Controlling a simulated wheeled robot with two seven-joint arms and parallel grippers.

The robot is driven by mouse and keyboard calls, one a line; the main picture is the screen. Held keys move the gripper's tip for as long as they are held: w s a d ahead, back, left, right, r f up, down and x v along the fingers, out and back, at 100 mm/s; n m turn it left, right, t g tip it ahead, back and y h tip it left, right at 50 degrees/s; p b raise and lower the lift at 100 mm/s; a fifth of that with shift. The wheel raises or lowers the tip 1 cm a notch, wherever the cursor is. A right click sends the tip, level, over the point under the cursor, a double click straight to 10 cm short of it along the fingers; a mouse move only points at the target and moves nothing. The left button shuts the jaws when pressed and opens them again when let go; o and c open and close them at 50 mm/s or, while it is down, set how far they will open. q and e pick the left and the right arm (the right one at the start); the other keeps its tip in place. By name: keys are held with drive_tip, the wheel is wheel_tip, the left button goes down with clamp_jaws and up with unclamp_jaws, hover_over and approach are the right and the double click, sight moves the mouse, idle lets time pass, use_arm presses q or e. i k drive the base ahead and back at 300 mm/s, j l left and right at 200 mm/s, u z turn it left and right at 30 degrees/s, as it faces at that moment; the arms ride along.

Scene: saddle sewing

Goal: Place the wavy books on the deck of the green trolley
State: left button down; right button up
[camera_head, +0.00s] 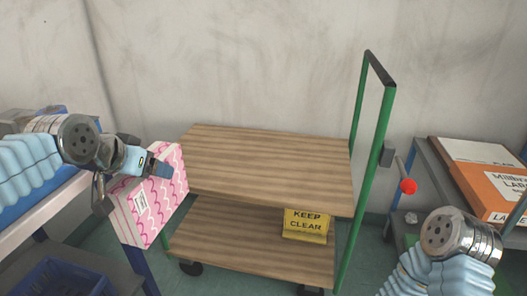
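The wavy books (166,207) show as one pink block with darker wavy lines, pale edges and a small white label. They are held tilted in the air at the left front corner of the green trolley (371,180). My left gripper (132,182) is closed around their upper part, with a finger on either side. The trolley's upper wooden deck (270,165) is bare. The books overlap its left edge in the picture; I cannot tell whether they touch it. My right wrist shows at the lower right, but its gripper fingers are not visible.
A yellow "KEEP CLEAR" sign (306,224) is at the lower deck (240,245). The trolley's green handle rises on the right. A blue crate (62,279) is lower left.

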sight(244, 163)
drive_tip(key=i+l, duration=0.85)
drive_tip(key=i, duration=0.1)
